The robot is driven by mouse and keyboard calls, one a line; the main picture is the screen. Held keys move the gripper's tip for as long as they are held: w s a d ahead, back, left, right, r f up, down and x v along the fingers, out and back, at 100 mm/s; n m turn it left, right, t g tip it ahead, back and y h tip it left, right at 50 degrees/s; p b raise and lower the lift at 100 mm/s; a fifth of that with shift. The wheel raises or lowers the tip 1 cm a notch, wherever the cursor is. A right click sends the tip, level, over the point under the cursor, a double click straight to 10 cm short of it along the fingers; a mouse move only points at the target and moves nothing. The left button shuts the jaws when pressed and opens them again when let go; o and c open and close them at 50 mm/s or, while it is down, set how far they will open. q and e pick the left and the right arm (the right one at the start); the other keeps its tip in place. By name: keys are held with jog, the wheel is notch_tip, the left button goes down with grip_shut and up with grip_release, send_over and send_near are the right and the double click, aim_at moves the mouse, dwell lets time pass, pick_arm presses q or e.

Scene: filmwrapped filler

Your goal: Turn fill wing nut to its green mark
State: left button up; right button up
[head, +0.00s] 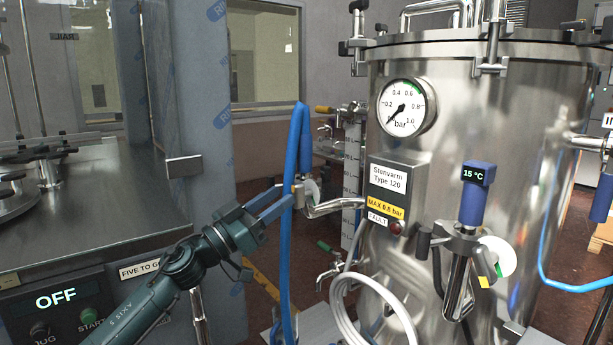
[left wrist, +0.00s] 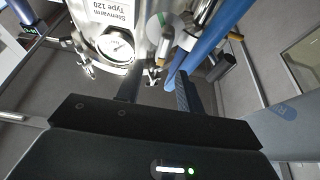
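A white disc with a green mark (head: 312,191) sits by a small metal fitting (head: 299,188) on the side pipe of the steel tank, beside a blue hose. Labels that would name the wing nut are not readable there. The disc also shows in the left wrist view (left wrist: 154,28), with a grey metal part (left wrist: 166,47) in front of it. My left gripper (head: 281,203) reaches toward this fitting at the hose. In the left wrist view its two fingers (left wrist: 156,88) are apart, with no object visibly clamped; the hose runs near the right finger. My right gripper is not seen.
The steel tank (head: 500,110) carries a pressure gauge (head: 402,107) and a second white disc (head: 497,256) by a valve with a 15 °C display (head: 478,174). A blue hose (head: 292,240) hangs close to my gripper. A machine cabinet (head: 80,205) stands at left.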

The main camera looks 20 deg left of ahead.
aim_at(300, 183)
pick_arm(q)
jog(key=x, duration=0.8)
jog(key=shift+f, duration=0.1)
grip_shut()
